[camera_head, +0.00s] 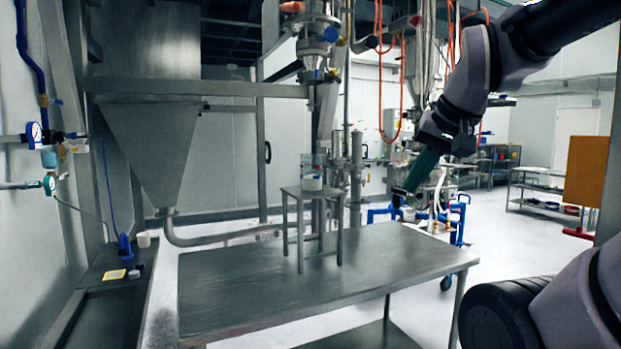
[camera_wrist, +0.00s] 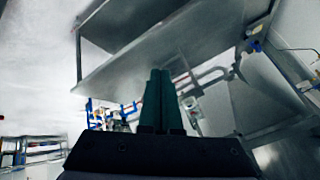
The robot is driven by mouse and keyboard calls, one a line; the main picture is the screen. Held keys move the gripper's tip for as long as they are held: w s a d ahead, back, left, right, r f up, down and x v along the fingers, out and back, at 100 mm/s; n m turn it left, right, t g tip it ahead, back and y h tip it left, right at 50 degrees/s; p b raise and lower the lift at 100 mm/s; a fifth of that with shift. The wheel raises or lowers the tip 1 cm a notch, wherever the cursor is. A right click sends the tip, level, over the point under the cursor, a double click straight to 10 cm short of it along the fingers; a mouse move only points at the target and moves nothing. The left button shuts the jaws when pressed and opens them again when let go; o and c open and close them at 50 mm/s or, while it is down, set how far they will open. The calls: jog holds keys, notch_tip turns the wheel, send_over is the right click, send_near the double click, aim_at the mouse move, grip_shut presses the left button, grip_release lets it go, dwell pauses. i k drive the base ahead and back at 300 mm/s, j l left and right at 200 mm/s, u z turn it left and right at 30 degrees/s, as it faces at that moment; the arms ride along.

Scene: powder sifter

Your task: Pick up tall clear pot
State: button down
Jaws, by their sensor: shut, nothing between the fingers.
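A clear pot (camera_head: 312,172) with something white in its lower part stands upright on a small metal stand (camera_head: 312,191). The stand is on the large metal table (camera_head: 235,292) in the head view. My gripper (camera_head: 401,191) is in the air to the right of the pot, apart from it, with its green fingers pointing down and left. In the wrist view my gripper (camera_wrist: 160,73) shows its two fingers together, with nothing between them. I cannot make out the pot for certain in the wrist view.
A steel hopper (camera_head: 150,140) with a curved pipe stands behind the table at left. A small white cup (camera_head: 143,239) sits on the dark side bench (camera_head: 100,280). Blue-framed equipment (camera_head: 459,212) stands behind the table at right. Most of the tabletop is bare.

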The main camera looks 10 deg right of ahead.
aim_at(312, 164)
jog(key=i+l+u, duration=0.1)
jog(key=i, duration=0.3)
jog(key=i+l, duration=0.1)
jog(key=i, duration=0.35)
jog(key=i+l+u, duration=0.15)
jog(key=i, duration=0.25)
